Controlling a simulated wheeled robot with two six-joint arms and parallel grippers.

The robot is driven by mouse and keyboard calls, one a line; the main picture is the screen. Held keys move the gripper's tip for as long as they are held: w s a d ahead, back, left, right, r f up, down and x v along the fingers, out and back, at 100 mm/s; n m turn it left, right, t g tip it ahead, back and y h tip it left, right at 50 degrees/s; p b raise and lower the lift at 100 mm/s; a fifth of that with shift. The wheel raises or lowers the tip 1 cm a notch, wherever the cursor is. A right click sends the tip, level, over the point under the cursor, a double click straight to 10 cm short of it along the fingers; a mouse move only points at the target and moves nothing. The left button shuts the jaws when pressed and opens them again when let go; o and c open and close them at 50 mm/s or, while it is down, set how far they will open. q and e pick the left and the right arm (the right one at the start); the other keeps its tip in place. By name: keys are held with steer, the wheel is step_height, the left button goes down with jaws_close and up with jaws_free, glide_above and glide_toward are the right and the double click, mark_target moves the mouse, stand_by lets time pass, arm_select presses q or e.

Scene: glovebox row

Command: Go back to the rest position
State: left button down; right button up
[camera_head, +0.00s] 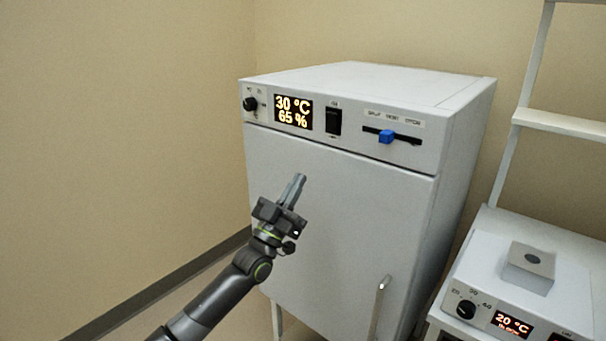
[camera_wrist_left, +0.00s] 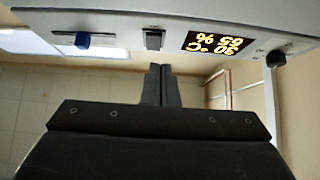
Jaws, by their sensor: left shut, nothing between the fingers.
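My left gripper (camera_head: 295,187) is shut and empty in front of the white cabinet's door, below its control panel. In the left wrist view its closed fingers (camera_wrist_left: 160,84) point up toward the panel, with no object between them. In the head view the fingers stand below the display and the black switch; I cannot tell the exact gap to the door. My right gripper is not in view.
The white cabinet (camera_head: 340,190) has a lit display (camera_head: 293,111), a black knob (camera_head: 250,104), a black rocker switch (camera_head: 333,120), a blue slider (camera_head: 386,136) and a door handle (camera_head: 379,305). A white heater unit (camera_head: 480,260) carries a grey block (camera_head: 530,267). Left side is clear.

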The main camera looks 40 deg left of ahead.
arm_select(q)
steer(key=shift+s+f, duration=0.45)
steer(key=shift+f, duration=0.1)
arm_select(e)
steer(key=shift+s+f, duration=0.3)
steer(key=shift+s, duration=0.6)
